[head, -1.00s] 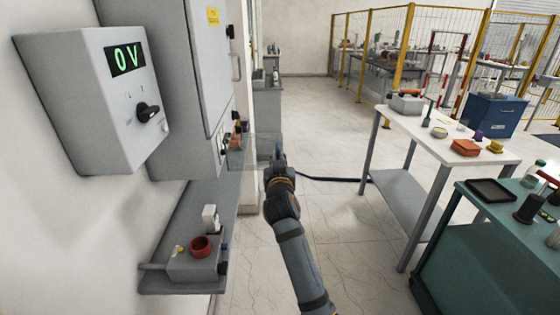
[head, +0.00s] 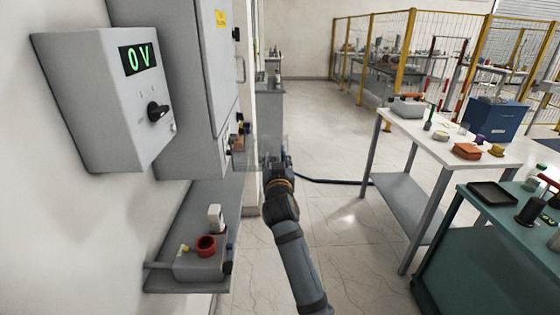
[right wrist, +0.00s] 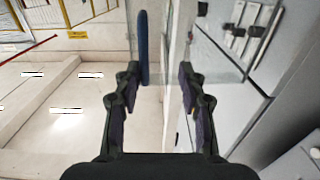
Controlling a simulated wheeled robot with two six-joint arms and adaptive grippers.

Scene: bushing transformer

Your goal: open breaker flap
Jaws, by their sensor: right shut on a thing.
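The breaker flap (head: 268,148) is a clear, see-through panel low on the grey cabinet, past its lower right edge in the head view. It also shows in the right wrist view as a faint glassy sheet (right wrist: 212,62). My right gripper (head: 277,160) is at the flap. In the right wrist view its dark fingers (right wrist: 156,92) stand on both sides of the clear sheet, shut on the flap. The exact contact is hard to see through the clear material. A dark blue bar (right wrist: 143,47) shows near the left finger. My left gripper is not in view.
A grey box (head: 105,100) reading 0 V hangs on the left wall. Below the cabinet (head: 190,70), a shelf (head: 185,286) holds a unit with a red ring. A white table (head: 395,120) and a green bench (head: 470,225) stand right.

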